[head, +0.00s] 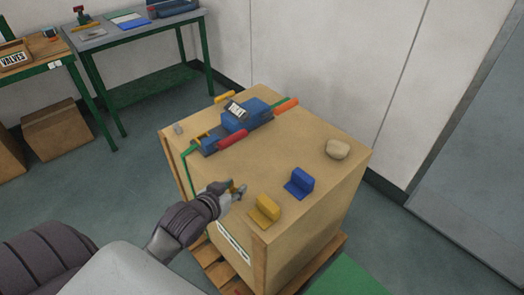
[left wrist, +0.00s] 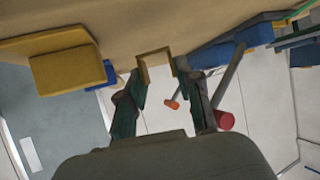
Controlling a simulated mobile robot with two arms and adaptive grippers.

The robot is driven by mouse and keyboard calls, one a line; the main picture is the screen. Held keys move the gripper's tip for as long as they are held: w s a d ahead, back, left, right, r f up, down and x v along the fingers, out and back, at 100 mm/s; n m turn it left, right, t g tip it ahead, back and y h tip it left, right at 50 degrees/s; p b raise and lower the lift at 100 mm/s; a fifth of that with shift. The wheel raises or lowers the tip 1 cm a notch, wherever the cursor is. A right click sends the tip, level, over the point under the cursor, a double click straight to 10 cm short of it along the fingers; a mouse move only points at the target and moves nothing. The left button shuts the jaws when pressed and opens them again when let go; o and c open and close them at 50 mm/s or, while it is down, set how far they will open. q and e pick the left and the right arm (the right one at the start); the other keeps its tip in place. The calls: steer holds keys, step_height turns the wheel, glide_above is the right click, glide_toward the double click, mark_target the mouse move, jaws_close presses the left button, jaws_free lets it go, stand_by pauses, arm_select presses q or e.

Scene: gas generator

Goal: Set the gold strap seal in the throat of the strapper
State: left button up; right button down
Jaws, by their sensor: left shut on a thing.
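My left gripper (head: 235,190) is over the near left side of the top of a wooden crate (head: 275,165), shut on a small gold strap seal (left wrist: 155,57). The seal looks like a U-shaped channel between the fingertips in the left wrist view (left wrist: 159,85). The blue strapper (head: 240,121) lies on the crate behind the gripper, with a red handle (head: 232,138) and an orange handle (head: 286,105). The seal is apart from the strapper, whose throat I cannot make out clearly. My right gripper is not in view.
A yellow angled block (head: 265,211) and a blue one (head: 300,183) stand right of the gripper. A beige lump (head: 338,149) lies at the far right. A green strap (head: 186,165) runs down the crate's left side. Crate top between gripper and strapper looks clear.

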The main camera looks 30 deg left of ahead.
arm_select(q)
steer(key=shift+s+a+f, duration=0.2)
steer(key=shift+a+f, duration=0.3)
steer(key=shift+f, duration=0.3)
steer(key=shift+w+a+f, duration=0.1)
steer(key=shift+w+a, duration=0.1)
steer(key=shift+w, duration=0.1)
glide_above(259, 160)
steer(key=s, duration=0.3)
steer(key=shift+s, duration=0.1)
steer(key=w, duration=0.3)
steer(key=shift+w+f, duration=0.2)
steer(key=shift+f, duration=0.6)
steer(key=shift+s, duration=0.1)
